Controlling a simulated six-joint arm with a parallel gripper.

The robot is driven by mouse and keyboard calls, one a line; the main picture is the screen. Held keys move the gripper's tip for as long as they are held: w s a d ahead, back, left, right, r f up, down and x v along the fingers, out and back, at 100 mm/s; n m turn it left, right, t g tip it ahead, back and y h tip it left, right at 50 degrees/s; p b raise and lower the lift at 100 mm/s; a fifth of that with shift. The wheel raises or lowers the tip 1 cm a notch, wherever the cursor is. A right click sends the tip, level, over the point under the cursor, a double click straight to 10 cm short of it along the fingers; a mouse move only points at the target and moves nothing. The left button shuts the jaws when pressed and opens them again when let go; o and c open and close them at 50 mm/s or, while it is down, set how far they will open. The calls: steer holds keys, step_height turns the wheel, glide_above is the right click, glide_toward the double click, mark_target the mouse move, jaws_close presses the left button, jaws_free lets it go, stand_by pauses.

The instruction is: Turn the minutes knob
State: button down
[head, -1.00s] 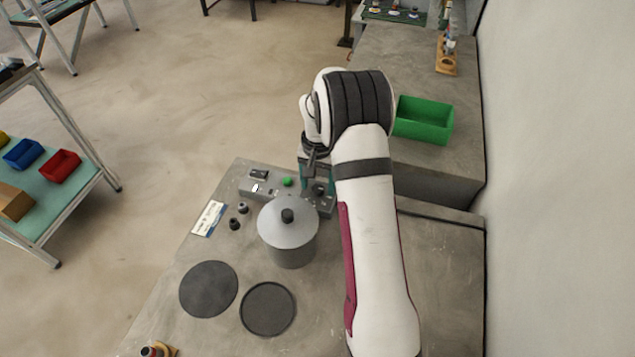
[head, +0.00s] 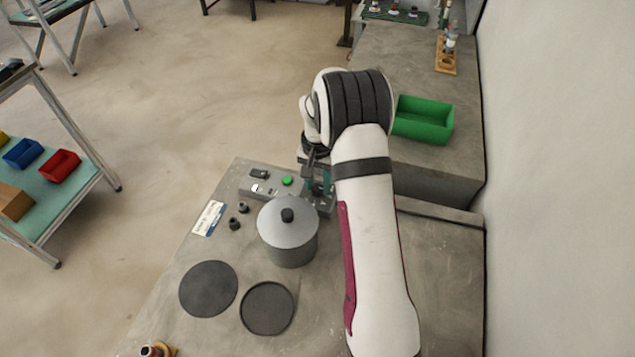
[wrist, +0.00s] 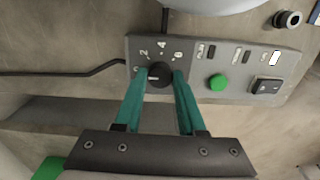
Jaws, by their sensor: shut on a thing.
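The minutes knob (wrist: 159,75) is a black dial on a grey control panel (wrist: 235,95), with the numerals 0, 2, 4 and 6 around it in the wrist view. My gripper (wrist: 160,74) has its two teal fingers closed on opposite sides of the knob. In the head view my gripper (head: 319,184) is at the right end of the panel (head: 258,190), and the knob is mostly hidden there by the fingers and arm.
A green button (wrist: 218,83) and a black rocker switch (wrist: 265,87) are on the same panel. A grey lidded pot (head: 288,238) stands close in front of it. Two dark discs (head: 208,289) lie nearer on the table. A green bin (head: 423,120) is behind right.

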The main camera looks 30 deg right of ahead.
mark_target(318, 188)
steer(key=shift+m, duration=0.3)
steer(key=m, duration=0.3)
steer(key=shift+m, duration=2.5)
steer(key=shift+c, duration=2.4)
jaws_free()
step_height(318, 188, up, 16)
